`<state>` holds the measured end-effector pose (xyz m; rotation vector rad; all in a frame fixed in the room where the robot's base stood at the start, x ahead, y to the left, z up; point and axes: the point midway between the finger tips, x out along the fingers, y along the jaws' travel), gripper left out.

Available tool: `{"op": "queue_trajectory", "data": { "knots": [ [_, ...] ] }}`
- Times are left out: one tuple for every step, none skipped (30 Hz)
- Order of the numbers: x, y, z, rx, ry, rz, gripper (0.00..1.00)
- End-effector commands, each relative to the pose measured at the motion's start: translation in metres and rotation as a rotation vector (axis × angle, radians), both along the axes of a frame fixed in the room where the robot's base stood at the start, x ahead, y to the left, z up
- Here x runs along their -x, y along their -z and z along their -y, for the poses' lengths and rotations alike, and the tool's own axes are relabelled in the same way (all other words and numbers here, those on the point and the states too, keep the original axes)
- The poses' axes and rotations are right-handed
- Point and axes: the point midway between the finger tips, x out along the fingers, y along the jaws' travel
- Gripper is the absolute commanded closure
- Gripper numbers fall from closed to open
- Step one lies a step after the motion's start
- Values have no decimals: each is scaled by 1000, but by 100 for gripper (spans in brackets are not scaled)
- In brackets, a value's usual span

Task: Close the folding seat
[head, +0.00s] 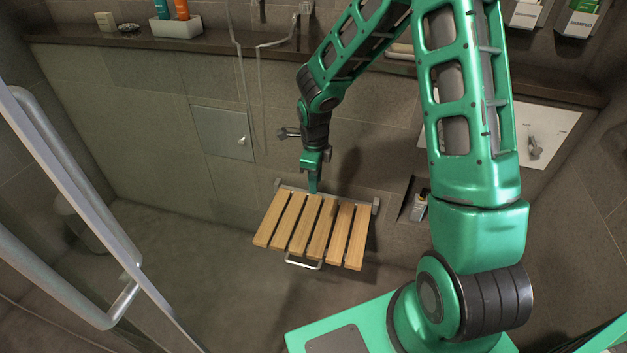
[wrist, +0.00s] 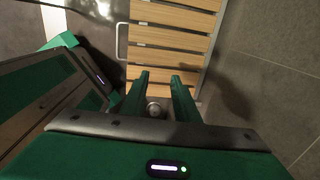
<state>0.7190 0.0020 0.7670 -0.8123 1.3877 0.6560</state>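The folding seat (head: 316,229) has light wooden slats and grey metal wall brackets. It is folded down, sticking out from the wall. A metal loop handle (head: 303,264) hangs at its front edge. My gripper (head: 313,190) points down at the wall-side edge of the seat; whether it touches cannot be told. In the wrist view, the seat slats (wrist: 172,45) lie beyond my gripper (wrist: 160,76), and the handle (wrist: 121,42) is at the left. The two fingers stand apart with nothing held between them.
A glass door with a metal handle (head: 35,268) stands at the left. A wall niche with a bottle (head: 419,207) is right of the seat. A wall panel (head: 223,134) and a dark ledge (head: 215,47) with toiletries are behind. The floor before the seat is clear.

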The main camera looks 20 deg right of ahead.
Motion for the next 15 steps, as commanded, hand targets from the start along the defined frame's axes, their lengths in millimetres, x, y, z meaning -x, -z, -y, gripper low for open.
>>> {"op": "queue_trajectory", "data": {
  "knots": [
    [0,2,0,-1,0,-1,72],
    [0,2,0,-1,0,-1,72],
    [0,3,0,0,0,-1,72],
    [0,3,0,0,0,-1,72],
    [0,3,0,1,0,-1,72],
    [0,3,0,1,0,-1,72],
    [0,3,0,1,0,-1,72],
    [0,3,0,1,0,-1,72],
    [0,3,0,1,0,-1,72],
    [0,3,0,1,0,-1,75],
    [0,3,0,1,0,-1,82],
    [0,3,0,1,0,-1,91],
    [0,3,0,1,0,-1,98],
    [0,3,0,1,0,-1,100],
    [0,3,0,1,0,-1,100]
  ]
}}
